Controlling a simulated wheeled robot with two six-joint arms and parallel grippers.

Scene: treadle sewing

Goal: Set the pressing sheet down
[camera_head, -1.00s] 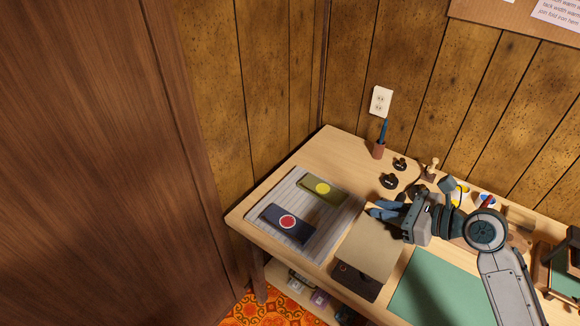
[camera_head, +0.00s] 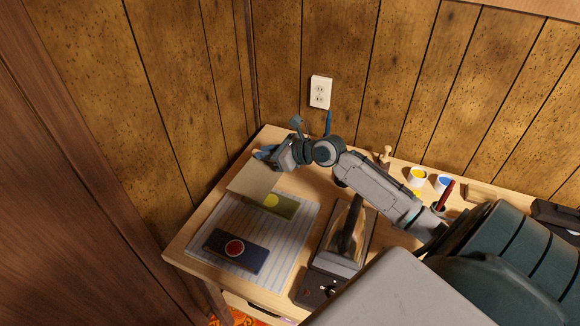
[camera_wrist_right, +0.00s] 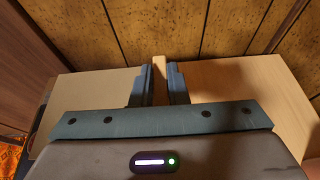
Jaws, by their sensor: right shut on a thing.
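The pressing sheet (camera_head: 252,182) is a plain tan square at the far left of the table. My right gripper (camera_head: 266,155) is shut on its far edge. The sheet's near part covers some of the olive patch with a yellow disc (camera_head: 288,207); I cannot tell whether it touches it. A navy patch with a red disc (camera_head: 236,250) lies uncovered on the striped pad (camera_head: 291,241). In the right wrist view, the fingers (camera_wrist_right: 160,88) close on a narrow tan piece (camera_wrist_right: 160,61). My left gripper is not in view.
Yellow (camera_head: 418,176) and blue (camera_head: 443,183) paint pots stand along the back. The wooden table (camera_head: 318,188) has a bare strip between pad and arm. Panelled wall (camera_head: 285,65) rises behind.

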